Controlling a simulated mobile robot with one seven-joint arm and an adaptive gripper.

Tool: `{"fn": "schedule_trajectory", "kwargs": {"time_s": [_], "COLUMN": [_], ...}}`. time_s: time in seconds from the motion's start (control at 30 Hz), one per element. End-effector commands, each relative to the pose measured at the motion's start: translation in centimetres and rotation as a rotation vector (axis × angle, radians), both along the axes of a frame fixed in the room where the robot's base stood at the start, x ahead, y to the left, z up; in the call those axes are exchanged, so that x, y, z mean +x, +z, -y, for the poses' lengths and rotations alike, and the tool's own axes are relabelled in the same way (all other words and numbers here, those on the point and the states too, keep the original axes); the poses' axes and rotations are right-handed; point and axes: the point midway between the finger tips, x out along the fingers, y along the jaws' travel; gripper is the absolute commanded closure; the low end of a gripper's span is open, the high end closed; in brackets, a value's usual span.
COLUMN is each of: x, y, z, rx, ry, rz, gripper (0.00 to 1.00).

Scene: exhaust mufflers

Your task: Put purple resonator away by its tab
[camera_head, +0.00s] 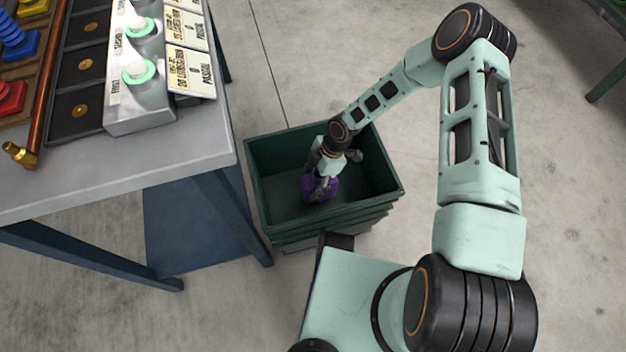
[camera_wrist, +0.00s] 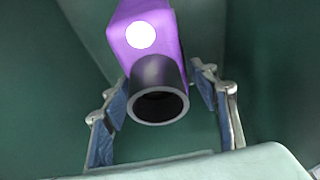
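The purple resonator (camera_head: 319,189) is inside the dark green bin (camera_head: 262,190), below my gripper (camera_head: 324,176) in the head view. In the wrist view, the purple resonator (camera_wrist: 168,45) shows a purple body with a white round spot and a dark open pipe end facing the camera. My gripper (camera_wrist: 160,88) has its two fingers spread, one on each side of the resonator. A gap shows beside the right finger; the left fingertip looks close to the body. The tab cannot be made out. Whether the resonator touches the bin floor is unclear.
The grey-topped table (camera_head: 180,158) stands left of the bin, holding a metal box with green-ringed buttons (camera_head: 139,71), label cards (camera_head: 190,72), and red and blue parts at the far left. The bin walls surround my gripper closely. Open concrete floor lies behind the bin.

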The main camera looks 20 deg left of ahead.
Motion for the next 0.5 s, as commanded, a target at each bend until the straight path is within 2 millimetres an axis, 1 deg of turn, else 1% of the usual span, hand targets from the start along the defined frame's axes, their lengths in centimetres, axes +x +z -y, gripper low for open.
{"fn": "schedule_trajectory", "kwargs": {"time_s": [0.27, 0.37, 0.47, 0.5], "x": [0.0, 0.0, 0.3, 0.5], "y": [0.0, 0.3, 1.6, 2.3], "z": [0.0, 0.0, 0.4, 0.6], "rx": [0.000, 0.000, 0.000, 0.000], "ry": [0.000, 0.000, -0.003, -0.003], "rz": [0.000, 0.000, 0.002, 0.001], "gripper": [0.40, 0.40, 0.40, 0.40]}}
